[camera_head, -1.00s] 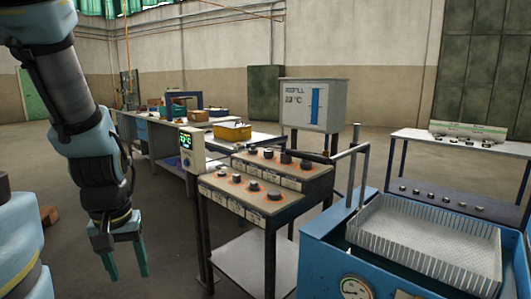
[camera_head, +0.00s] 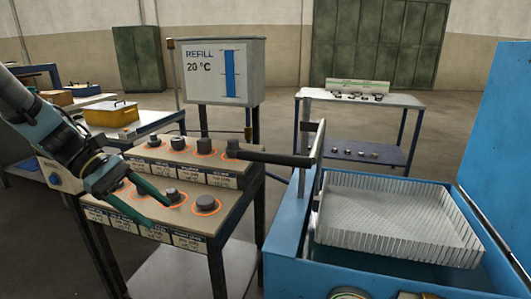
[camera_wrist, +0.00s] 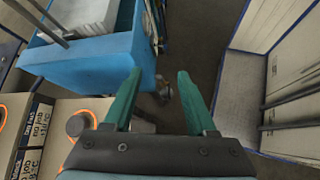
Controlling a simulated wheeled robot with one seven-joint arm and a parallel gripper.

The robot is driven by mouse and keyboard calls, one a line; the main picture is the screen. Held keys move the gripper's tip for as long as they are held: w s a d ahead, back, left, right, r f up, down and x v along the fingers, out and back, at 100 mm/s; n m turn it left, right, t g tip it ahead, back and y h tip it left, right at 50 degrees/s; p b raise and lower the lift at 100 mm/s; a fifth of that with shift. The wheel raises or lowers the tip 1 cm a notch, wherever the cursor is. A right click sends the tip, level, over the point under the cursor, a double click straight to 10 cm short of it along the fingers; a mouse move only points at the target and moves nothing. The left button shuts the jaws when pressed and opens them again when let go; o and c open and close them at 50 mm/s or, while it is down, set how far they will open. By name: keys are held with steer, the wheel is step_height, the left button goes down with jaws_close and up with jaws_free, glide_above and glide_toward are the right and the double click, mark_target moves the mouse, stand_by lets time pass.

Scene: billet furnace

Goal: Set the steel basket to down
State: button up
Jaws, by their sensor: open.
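The steel basket (camera_head: 395,212), a pale slatted tray, sits level near the top of the blue tank (camera_head: 287,215) at the right. A bent metal bar with a black grip (camera_head: 272,157) rises beside the basket and reaches left over the control panel. My gripper (camera_head: 161,214) is open and empty over the left part of the control panel, left of the grip and apart from it. In the wrist view its two green fingers (camera_wrist: 159,75) are spread, with the blue tank (camera_wrist: 95,57) beyond them at the upper left.
The stepped control panel (camera_head: 235,195) carries several dark knobs with orange rings. A display box (camera_head: 217,72) reading "REFILL 20 °C" stands behind it. The tank's raised blue lid (camera_head: 500,130) blocks the far right. A side table (camera_head: 385,98) stands behind the tank.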

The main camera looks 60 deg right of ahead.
mark_target(263, 156)
steer(key=s+d+r+g, duration=0.4)
steer(key=d+r, duration=0.1)
steer(key=d, duration=0.1)
steer(key=s+d+r+g, duration=0.3)
steer(key=s+d+r, duration=0.1)
steer(key=d, duration=0.3)
steer(key=shift+h, duration=0.4)
steer(key=p+x, duration=0.1)
steer(key=x, duration=0.2)
steer(key=p+x, duration=0.1)
steer(key=x, duration=0.2)
steer(key=p+x, duration=0.1)
steer(key=x, duration=0.1)
steer(key=shift+s+r, duration=0.35)
steer(key=shift+s, duration=0.1)
steer(key=shift+s+d+f, duration=0.1)
steer(key=shift+s+d, duration=0.1)
steer(key=shift+s, duration=0.3)
jaws_close()
